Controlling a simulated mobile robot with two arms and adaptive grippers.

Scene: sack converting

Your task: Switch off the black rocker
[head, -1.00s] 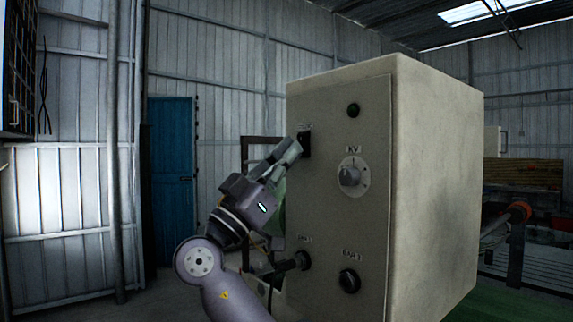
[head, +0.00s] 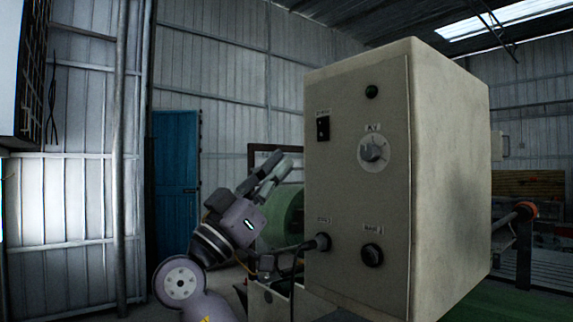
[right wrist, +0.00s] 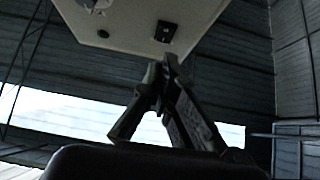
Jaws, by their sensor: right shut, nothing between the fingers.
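The black rocker (head: 323,128) sits at the upper left of the beige control box's front panel (head: 350,195). In the right wrist view the rocker (right wrist: 165,31) shows beyond my fingertips, with a gap between. I cannot tell which way it is tipped. My right gripper (head: 282,165) is shut and empty, left of the panel and lower than the rocker, apart from it. It also shows in the right wrist view (right wrist: 162,75), with its fingertips together. My left gripper is not in view.
The panel also bears a dial (head: 373,150), a dark green lamp (head: 371,91), a black knob (head: 372,255) and a plugged-in cable (head: 321,242). A green roll (head: 282,217) stands behind my right gripper. A blue door (head: 176,180) is in the back wall.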

